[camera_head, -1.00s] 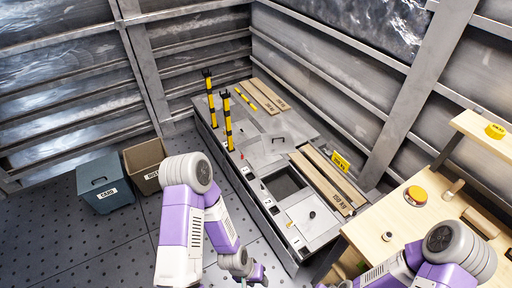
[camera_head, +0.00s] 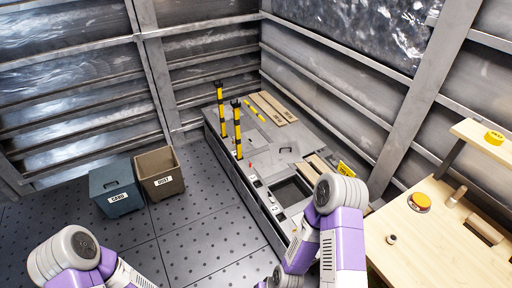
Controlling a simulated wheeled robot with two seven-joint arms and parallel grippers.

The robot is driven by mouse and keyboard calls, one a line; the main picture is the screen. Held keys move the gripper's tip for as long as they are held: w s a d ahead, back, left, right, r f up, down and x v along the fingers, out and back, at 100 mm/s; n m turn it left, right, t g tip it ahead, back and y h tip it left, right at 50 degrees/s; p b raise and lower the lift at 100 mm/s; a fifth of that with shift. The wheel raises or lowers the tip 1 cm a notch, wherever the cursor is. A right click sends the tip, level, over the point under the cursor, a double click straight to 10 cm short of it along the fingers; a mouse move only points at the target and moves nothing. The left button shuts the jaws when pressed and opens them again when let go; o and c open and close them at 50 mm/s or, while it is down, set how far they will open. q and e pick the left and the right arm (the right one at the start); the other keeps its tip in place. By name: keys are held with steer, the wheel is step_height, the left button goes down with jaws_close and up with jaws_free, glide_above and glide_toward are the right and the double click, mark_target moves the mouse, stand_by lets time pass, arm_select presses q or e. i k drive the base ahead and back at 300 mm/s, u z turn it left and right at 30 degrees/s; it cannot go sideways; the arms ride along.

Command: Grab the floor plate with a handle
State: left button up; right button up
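The long grey raised floor section (camera_head: 222,124) runs from the back corner toward the bottom middle. A grey floor plate (camera_head: 270,153) in it carries a dark handle, which stands up from its surface. Beside it, nearer me, is a dark square opening (camera_head: 287,193). My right arm stands in front of the near end of the section and hides part of it. My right gripper (camera_head: 268,283) is only partly in view at the bottom edge, apart from the plate; its fingers are not clear. My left arm is at the bottom left, and its gripper is out of the picture.
Two yellow-black posts (camera_head: 238,130) stand on the floor section, left of the handled plate. Wooden boards (camera_head: 273,108) lie on its far end. A blue bin (camera_head: 113,187) and a brown bin (camera_head: 160,172) stand left. A wooden bench (camera_head: 440,235) is at right.

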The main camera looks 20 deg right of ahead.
mark_target(285, 153)
steer(key=u, duration=0.7)
steer(key=i, duration=1.9)
steer(key=z, duration=0.55)
steer(key=i, duration=1.25)
steer(key=z, duration=1.55)
steer(key=i, duration=0.7)
steer(key=z, duration=0.1)
